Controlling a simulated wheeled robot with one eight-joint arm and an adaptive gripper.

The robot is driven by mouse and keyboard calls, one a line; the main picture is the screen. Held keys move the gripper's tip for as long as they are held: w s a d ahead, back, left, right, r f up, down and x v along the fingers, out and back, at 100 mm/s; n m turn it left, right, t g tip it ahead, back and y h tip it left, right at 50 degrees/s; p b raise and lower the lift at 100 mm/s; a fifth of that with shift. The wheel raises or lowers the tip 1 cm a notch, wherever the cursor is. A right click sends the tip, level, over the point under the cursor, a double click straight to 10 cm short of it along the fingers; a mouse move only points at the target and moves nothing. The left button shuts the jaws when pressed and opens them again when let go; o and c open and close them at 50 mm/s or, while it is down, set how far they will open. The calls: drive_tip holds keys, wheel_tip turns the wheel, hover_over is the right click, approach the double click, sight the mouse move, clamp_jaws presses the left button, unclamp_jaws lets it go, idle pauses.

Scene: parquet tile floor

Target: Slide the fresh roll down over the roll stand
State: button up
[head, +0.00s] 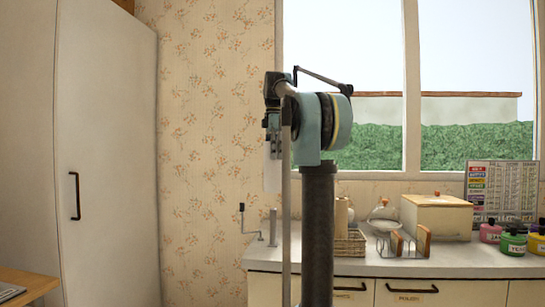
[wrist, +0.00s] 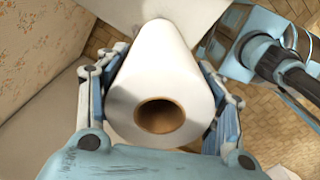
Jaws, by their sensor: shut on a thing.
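My gripper (wrist: 163,72) is shut on the fresh roll (wrist: 158,60), a white paper roll with a brown hollow core, its end facing the wrist camera. The fingers press on its left and right sides. In the head view my gripper (head: 271,140) is partly behind my arm, and a white strip of the roll (head: 271,176) hangs upright below it, in front of the papered wall. A grey upright post (head: 272,227) on the counter's left end lies below the roll in the picture; I cannot tell whether it is the roll stand. The roll's far end is hidden.
The counter (head: 455,258) holds a wicker basket (head: 350,243), a wire rack (head: 402,244), a cream box (head: 436,216) and coloured bottles (head: 513,241). A thin crank-like rod (head: 242,218) juts out at its left end. A tall white cabinet (head: 110,130) stands at left.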

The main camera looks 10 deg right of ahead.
sight(274, 167)
drive_tip(key=shift+f, duration=2.9)
drive_tip(key=shift+s, duration=0.1)
